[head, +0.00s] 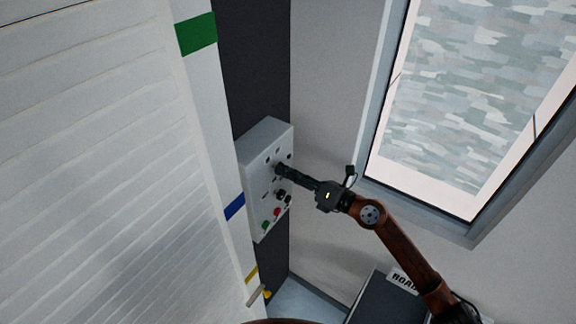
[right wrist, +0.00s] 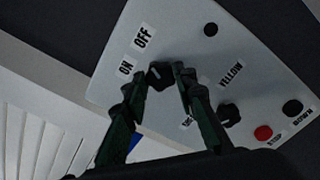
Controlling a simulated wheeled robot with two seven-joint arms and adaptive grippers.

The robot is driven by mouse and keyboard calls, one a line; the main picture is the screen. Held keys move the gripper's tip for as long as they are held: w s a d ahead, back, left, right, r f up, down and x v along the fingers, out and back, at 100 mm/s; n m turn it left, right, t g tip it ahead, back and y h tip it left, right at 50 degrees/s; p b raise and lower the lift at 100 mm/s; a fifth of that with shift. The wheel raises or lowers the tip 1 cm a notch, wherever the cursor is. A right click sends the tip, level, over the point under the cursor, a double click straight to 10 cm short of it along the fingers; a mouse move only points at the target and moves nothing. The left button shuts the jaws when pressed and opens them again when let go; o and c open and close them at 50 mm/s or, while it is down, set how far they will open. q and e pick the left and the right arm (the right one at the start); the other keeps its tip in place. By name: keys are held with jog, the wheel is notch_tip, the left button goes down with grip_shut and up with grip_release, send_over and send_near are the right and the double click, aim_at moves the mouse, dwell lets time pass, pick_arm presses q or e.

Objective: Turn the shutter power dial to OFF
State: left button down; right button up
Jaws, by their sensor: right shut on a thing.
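The control box (head: 262,205) is a light grey panel on the dark wall strip beside the shutter (head: 95,170). In the right wrist view, the black power dial (right wrist: 160,76) sits below the printed OFF label (right wrist: 142,37) and ON label (right wrist: 125,68). My right gripper (head: 279,170) reaches the upper part of the panel. Its fingers (right wrist: 162,82) are on either side of the dial, shut on it. In the head view the gripper covers the dial. I cannot tell which label the dial points at. My left gripper is not in view.
A second black dial (right wrist: 229,115) sits near the YELLOW label, and a red STOP button (right wrist: 263,133) is further along the panel. A green button (head: 265,225) is low on the panel. A window (head: 470,90) is at the right, with a dark cabinet (head: 385,300) below.

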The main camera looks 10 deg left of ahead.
jog(key=shift+m+p, duration=0.5)
jog(key=shift+m, duration=0.1)
jog(key=o, duration=1.2)
jog(key=shift+c, duration=0.2)
jog(key=v, duration=1.2)
